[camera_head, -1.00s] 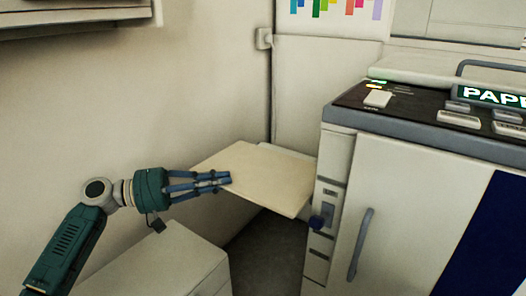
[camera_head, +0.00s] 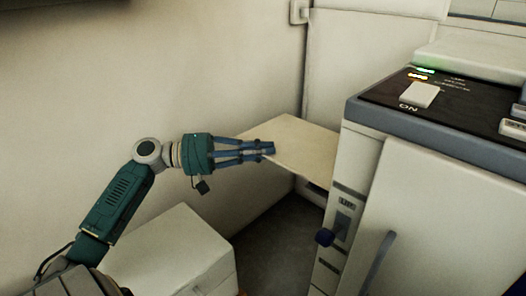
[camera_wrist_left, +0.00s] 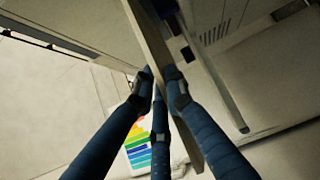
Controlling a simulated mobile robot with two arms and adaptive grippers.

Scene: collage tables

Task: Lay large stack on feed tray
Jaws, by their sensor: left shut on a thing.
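The large stack (camera_head: 300,143) is a flat, pale beige slab, roughly level, reaching to the left side of the grey machine. My left gripper (camera_head: 268,149) is shut on its near left edge. In the left wrist view, the stack (camera_wrist_left: 152,45) shows edge-on, with my blue fingers (camera_wrist_left: 160,82) on both sides of it. I cannot make out the feed tray clearly; the slab covers the area beside the machine. Whether the slab touches anything beneath it cannot be told. My right gripper is not in view.
A white cabinet (camera_head: 175,250) stands at the lower left. Dark floor (camera_head: 280,240) shows between them. A wall lies behind my left arm.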

